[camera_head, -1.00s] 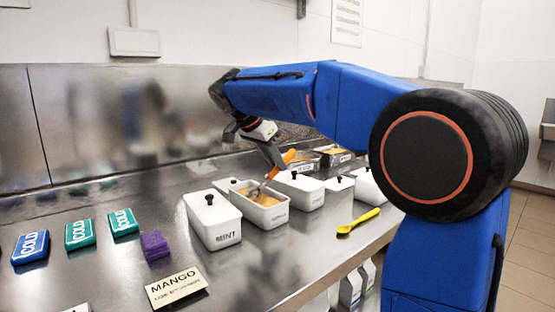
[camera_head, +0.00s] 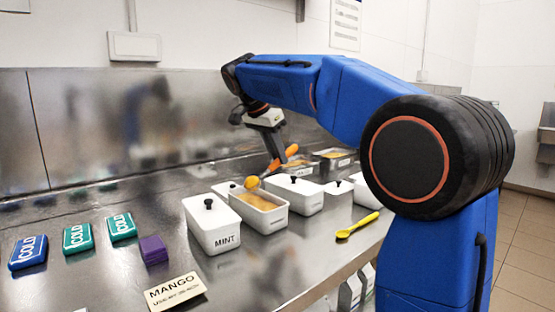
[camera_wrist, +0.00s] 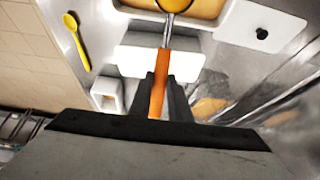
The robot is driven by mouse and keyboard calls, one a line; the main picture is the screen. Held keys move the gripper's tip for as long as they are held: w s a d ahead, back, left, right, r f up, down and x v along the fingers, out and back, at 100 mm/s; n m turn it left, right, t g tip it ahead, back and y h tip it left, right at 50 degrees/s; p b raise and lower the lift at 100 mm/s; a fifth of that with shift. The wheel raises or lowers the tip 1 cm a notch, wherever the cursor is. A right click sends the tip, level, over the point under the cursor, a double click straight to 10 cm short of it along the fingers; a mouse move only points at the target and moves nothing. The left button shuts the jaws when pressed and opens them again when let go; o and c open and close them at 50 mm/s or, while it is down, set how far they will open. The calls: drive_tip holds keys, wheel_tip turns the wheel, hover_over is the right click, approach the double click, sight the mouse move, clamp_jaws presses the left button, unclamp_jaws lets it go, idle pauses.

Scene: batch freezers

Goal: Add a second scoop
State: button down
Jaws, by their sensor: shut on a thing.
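My gripper (camera_head: 276,153) is shut on the orange handle of a scoop (camera_head: 284,158), above the row of white tubs. The scoop's bowl (camera_head: 251,183) carries a rounded yellow-orange lump. It hangs just above the back part of an open white tub (camera_head: 243,213) holding yellow-orange ice cream (camera_head: 261,201). In the wrist view the handle (camera_wrist: 160,85) runs forward between the fingers (camera_wrist: 160,95), and the filled bowl (camera_wrist: 174,5) is cut by the top edge. The open tub's label is too small to read.
A lidded MINT tub (camera_head: 211,225) stands left of the open tub; other lidded white tubs (camera_head: 298,195) stand right. A yellow scoop (camera_head: 357,225) lies near the counter edge. Metal trays (camera_head: 335,160) stand behind. COLD packs (camera_head: 78,238), a purple block (camera_head: 153,250) and a MANGO card (camera_head: 175,291) lie left.

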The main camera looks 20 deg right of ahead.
drive_tip(key=shift+w+d+r+g+y, duration=0.1)
drive_tip(key=shift+w+d+g+y, duration=0.2)
drive_tip(key=shift+d+y, duration=0.4)
drive_tip(key=shift+w+d+r+g+y, duration=0.1)
drive_tip(key=shift+d+g+y, duration=0.3)
drive_tip(key=shift+y, duration=0.6)
